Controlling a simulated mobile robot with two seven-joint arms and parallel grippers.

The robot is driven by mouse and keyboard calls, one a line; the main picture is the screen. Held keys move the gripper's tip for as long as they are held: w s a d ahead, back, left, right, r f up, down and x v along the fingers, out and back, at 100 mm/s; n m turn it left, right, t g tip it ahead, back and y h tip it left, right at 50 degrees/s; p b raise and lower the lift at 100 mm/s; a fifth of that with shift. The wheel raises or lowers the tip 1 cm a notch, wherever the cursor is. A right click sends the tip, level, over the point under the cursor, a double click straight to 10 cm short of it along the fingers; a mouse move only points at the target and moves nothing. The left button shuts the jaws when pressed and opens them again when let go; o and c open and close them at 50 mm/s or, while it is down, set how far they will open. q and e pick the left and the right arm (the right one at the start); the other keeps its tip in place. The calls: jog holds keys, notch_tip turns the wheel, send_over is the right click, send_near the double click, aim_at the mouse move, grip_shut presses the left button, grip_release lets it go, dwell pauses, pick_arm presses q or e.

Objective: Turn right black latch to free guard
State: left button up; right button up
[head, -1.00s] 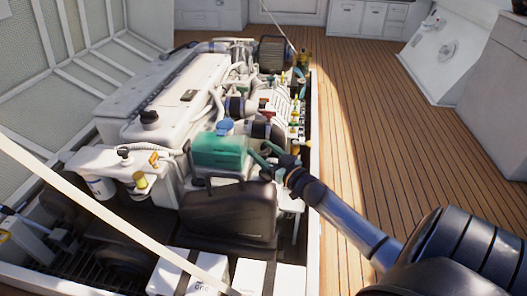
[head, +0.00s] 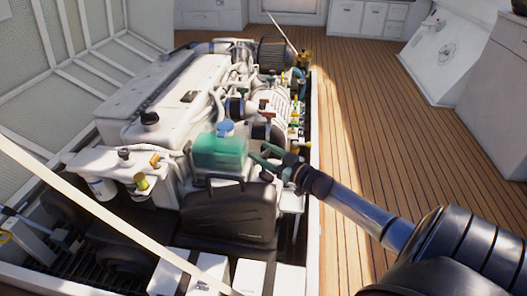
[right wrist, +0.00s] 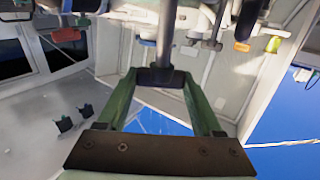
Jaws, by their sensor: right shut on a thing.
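My right gripper (head: 258,156) reaches in from the right to the near right side of the engine. In the right wrist view its two green fingers (right wrist: 159,76) close on the wide lower end of a dark T-shaped piece, which looks like the black latch (right wrist: 165,38). Its stem runs up between pale engine parts. In the head view the latch is too small and covered to make out. A black box-shaped cover (head: 230,212), perhaps the guard, sits just below and left of the gripper. My left gripper is not in view.
A green tank with a blue cap (head: 220,152) stands just left of the gripper. The white engine (head: 175,92) fills the open hatch. White boxes (head: 235,275) sit at the near edge. The wooden deck (head: 390,130) to the right is clear.

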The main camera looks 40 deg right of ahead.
jog(key=n+y, duration=0.1)
jog(key=y, duration=0.1)
jog(key=shift+d+f+n+g+y+b, duration=0.1)
jog(key=shift+d+n+g+y+b, duration=0.05)
jog(key=shift+n+g+y+b, duration=0.55)
jog(key=shift+n+y+b, duration=0.25)
jog(key=shift+n+y, duration=0.5)
jog(key=n+g+y, duration=0.1)
jog(key=y, duration=0.2)
jog(key=shift+n+g+y, duration=0.55)
jog(key=shift+n+g, duration=0.05)
jog(key=shift+n, duration=0.05)
jog(key=shift+n+g+y, duration=0.3)
jog(key=shift+y, duration=0.1)
jog(key=o, duration=1.4)
jog(key=shift+c, duration=0.2)
